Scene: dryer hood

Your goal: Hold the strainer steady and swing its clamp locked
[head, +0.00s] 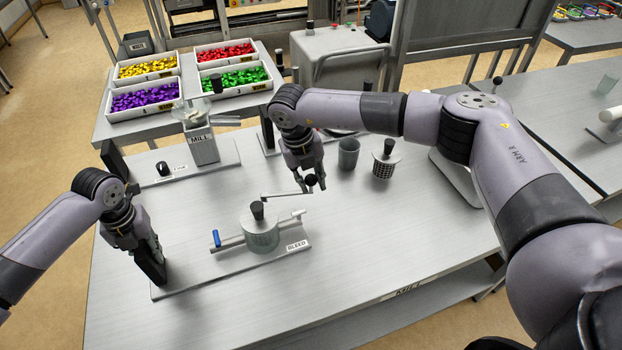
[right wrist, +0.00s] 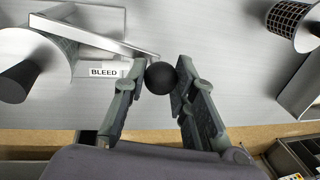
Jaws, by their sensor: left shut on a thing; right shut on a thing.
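The strainer (head: 262,234) is a round metal vessel with a black knob on top, on a flat base plate (head: 190,285) labelled BLEED. A pipe with a blue handle (head: 216,238) sticks out to its left. The clamp is a thin metal bar (head: 284,195) above the vessel, ending in a black ball (right wrist: 161,78). My right gripper (head: 308,184) is shut on this ball, which sits between its fingers in the right wrist view. My left gripper (head: 153,246) is shut on the upright black plate (head: 151,268) at the base's left end; its fingers are partly hidden.
A mill (head: 202,145) stands behind on its own base. A grey cup (head: 348,153) and a perforated basket (head: 383,168) with a black knob stand to the right. Trays of coloured pieces (head: 145,97) are at the back. The table's front right is clear.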

